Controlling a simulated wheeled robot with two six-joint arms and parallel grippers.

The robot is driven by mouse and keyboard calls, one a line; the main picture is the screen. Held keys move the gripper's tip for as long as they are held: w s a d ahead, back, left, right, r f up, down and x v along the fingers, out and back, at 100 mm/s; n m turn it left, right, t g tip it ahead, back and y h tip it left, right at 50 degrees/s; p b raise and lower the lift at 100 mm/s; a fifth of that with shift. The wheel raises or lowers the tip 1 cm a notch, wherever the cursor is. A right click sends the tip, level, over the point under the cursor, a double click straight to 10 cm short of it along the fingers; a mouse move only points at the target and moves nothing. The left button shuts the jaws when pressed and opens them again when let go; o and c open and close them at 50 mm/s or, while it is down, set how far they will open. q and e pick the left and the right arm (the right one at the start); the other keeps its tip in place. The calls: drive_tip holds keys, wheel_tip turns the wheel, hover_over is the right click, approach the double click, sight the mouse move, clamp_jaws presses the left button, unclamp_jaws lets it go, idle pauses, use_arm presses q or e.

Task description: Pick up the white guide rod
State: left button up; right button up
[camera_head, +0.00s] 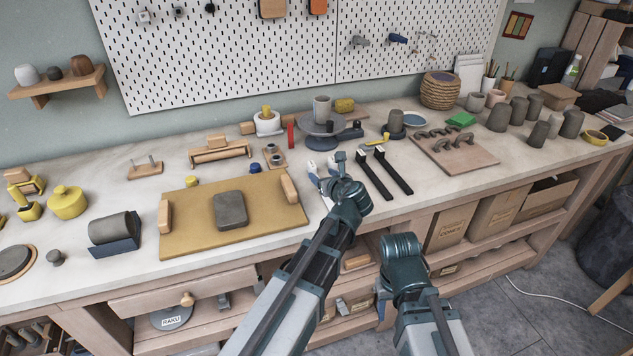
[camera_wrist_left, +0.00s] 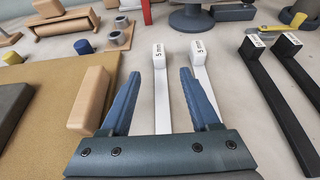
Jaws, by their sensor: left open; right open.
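Two white guide rods with labelled end blocks lie side by side on the bench. In the left wrist view, one white rod (camera_wrist_left: 160,90) runs between the fingers of my left gripper (camera_wrist_left: 160,76). The second white rod (camera_wrist_left: 205,82) is just right of it, partly behind the right finger. My left gripper is open, with its fingers over the rods; I cannot tell its height. In the head view, my left gripper (camera_head: 324,179) and wrist hide much of the rods. The right arm ends low in front of the bench, and its fingers do not show.
Two black rods (camera_head: 384,172) lie to the right of the white ones. A tan board (camera_head: 180,205) with a wooden side bar (camera_head: 289,188) and a grey block (camera_head: 230,210) lies to the left. A banding wheel (camera_head: 321,124) with a grey cup stands behind.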

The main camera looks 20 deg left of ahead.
sight(314, 169)
use_arm(q)
drive_tip(key=shift+b+x, duration=0.5)
drive_tip(key=shift+x, duration=1.5)
drive_tip(key=b+x, duration=0.2)
drive_tip(key=x, duration=0.3)
drive_tip(key=shift+a, duration=0.1)
clamp_jaws()
